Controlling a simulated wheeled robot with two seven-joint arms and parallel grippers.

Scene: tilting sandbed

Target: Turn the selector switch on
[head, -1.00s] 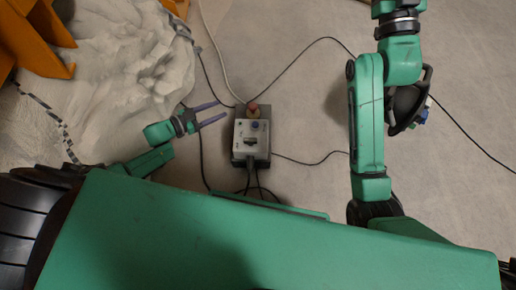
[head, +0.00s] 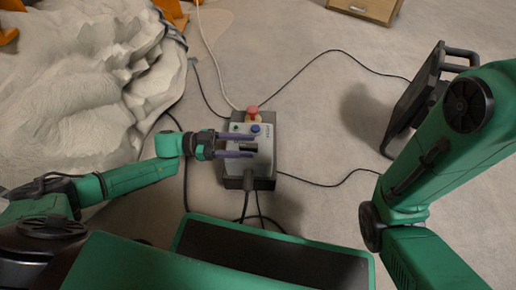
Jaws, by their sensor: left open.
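The control box (head: 265,166) is a small grey box on the floor in the middle of the head view. On its top are a red mushroom button (head: 253,111), a blue knob (head: 255,129), a small green part (head: 236,127) and a dark part lower down. I cannot tell surely which of these is the selector switch. My left gripper (head: 247,146) comes in from the left with its two purple fingers open over the box face, around the dark part. Contact cannot be judged. My right arm stands at the right; its gripper is out of the picture.
White sand (head: 70,90) fills the upper left. Black cables (head: 325,186) run from the box across the floor. A dark framed panel (head: 413,98) stands at the right, and a wooden box (head: 367,8) lies at the top. Floor right of the control box is mostly clear.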

